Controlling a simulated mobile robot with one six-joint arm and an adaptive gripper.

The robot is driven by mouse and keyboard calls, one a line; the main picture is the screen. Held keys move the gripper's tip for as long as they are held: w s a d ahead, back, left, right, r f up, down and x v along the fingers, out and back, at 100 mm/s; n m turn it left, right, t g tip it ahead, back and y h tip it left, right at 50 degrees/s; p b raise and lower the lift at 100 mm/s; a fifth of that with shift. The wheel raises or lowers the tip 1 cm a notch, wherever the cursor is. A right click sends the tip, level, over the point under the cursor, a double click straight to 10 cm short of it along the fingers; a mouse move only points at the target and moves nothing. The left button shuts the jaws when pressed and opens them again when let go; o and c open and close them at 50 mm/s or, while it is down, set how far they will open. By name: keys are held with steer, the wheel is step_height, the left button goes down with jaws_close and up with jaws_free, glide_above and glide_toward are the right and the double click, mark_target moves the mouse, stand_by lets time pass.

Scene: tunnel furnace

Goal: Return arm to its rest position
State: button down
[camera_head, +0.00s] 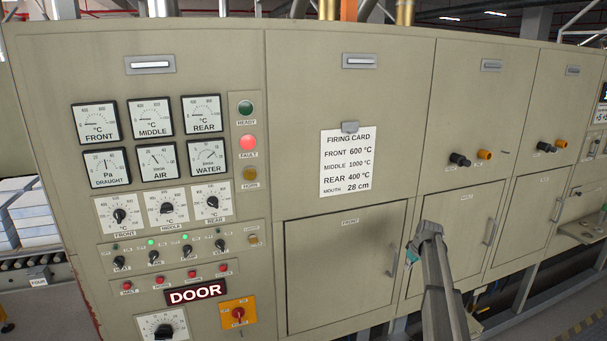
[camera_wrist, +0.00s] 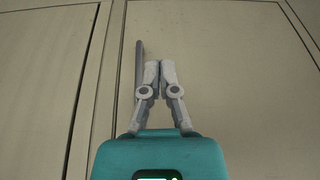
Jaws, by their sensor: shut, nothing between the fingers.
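My gripper (camera_wrist: 159,68) is shut and empty in the wrist view, its two grey fingers together above the teal body. It faces the beige furnace panels. A grey bar, seemingly a door handle (camera_wrist: 139,75), shows just left of the fingers; I cannot tell whether they touch it. In the head view my grey arm reaches up at lower right of centre, with a bit of the teal gripper body (camera_head: 412,252) showing beside it; the fingers are largely hidden there. The arm stands in front of the panels between the front door (camera_head: 340,270) and the middle door.
The furnace control panel (camera_head: 165,170) with gauges, knobs and a lit red fault lamp (camera_head: 248,143) fills the left. A firing card (camera_head: 348,165) hangs at centre. Door handles (camera_head: 489,231) and orange and black knobs stick out at right. White blocks (camera_head: 30,215) lie far left.

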steer(key=s+a+f+m+g+b, duration=0.1)
steer(key=s+a, duration=0.6)
steer(key=s, duration=0.5)
steer(key=s+a+f+m+g+h+b, duration=0.1)
steer(key=s+a+f, duration=0.1)
steer(key=s+a, duration=0.6)
steer(key=s+a+f+m+g+b, duration=0.1)
steer(key=s+a, duration=0.7)
steer(key=s, duration=0.8)
steer(key=shift+s+f+m+h+b, duration=0.15)
steer(key=shift+f+m+h+b, duration=0.15)
steer(key=shift+f+m+b, duration=0.3)
